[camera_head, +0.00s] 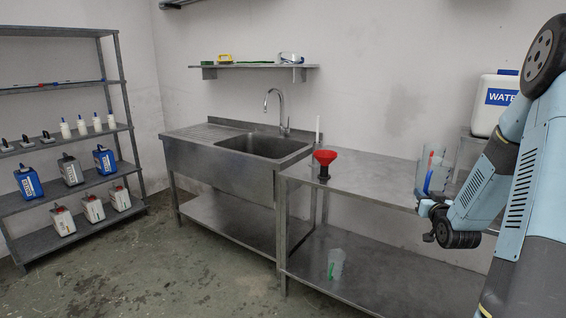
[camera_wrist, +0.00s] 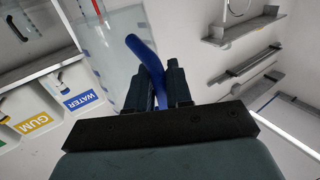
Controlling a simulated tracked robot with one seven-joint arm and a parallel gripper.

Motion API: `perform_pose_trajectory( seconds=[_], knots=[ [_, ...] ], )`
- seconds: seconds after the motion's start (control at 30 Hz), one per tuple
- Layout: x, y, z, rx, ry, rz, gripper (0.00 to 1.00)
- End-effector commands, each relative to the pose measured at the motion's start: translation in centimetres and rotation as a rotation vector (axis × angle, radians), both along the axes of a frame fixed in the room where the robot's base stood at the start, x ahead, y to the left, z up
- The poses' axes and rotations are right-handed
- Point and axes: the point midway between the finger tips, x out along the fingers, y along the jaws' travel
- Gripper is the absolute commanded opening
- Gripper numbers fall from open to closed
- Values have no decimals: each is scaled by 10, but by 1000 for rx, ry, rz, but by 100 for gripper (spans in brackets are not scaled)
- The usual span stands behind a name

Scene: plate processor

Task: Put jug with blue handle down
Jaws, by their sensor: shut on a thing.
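The jug with blue handle is clear; its body shows in the wrist view (camera_wrist: 108,45) and its blue handle (camera_wrist: 146,55) stands between my fingers. My gripper (camera_wrist: 160,90) is shut on this handle. In the head view the blue handle (camera_head: 428,181) shows at the right part of the steel table (camera_head: 375,172), and my gripper (camera_head: 425,203) is beside it at the table's front edge. The jug looks about upright there. I cannot tell whether its base touches the table top, as my arm and overlapping clear jugs hide it.
A green-handled jug (camera_head: 335,264) is on the lower shelf. A white WATER container (camera_head: 492,105) stands at the right. The table middle is clear. A sink (camera_head: 265,146) adjoins on the left.

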Motion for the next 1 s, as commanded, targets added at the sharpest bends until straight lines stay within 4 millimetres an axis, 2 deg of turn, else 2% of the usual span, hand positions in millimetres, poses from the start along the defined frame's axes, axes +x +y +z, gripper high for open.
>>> perform_pose_trajectory(
  seconds=[0.2, 0.43, 0.8, 1.0],
  knots=[
    [24, 53, -48, 4, 3, 40, 0],
    [38, 109, -100, 2, 4, 62, 0],
    [35, 190, -177, 1, 4, 80, 0],
    [30, 213, -199, -1, 2, 81, 0]
  ],
)
